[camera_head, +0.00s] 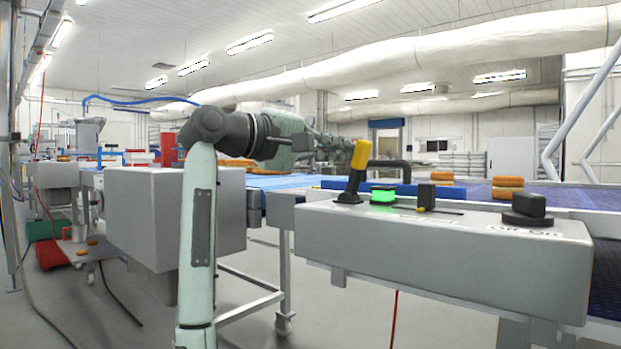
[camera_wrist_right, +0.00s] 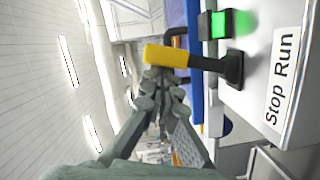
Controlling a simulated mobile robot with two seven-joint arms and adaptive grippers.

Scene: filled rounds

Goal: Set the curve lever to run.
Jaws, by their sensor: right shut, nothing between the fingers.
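The lever (camera_head: 361,155) has a yellow grip on a black stem and stands on top of a grey control box (camera_head: 420,255). In the head view it leans to the right. In the right wrist view the lever's yellow grip (camera_wrist_right: 166,56) tilts slightly toward the Run end of a "Stop Run" label (camera_wrist_right: 281,80). My right gripper (camera_head: 341,149) is shut and empty, just left of the grip. In the right wrist view its closed fingertips (camera_wrist_right: 158,76) lie against or very near the grip, on the Stop side; contact is not certain. My left gripper is out of view.
Beside the lever on the box are a lit green button (camera_head: 383,196), a black slider knob (camera_head: 426,197) and a black rotary knob (camera_head: 528,207). A blue rail (camera_head: 450,191) and a conveyor (camera_head: 575,194) with stacked orange-brown rounds (camera_head: 507,187) lie behind. A grey housing (camera_head: 140,215) stands left.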

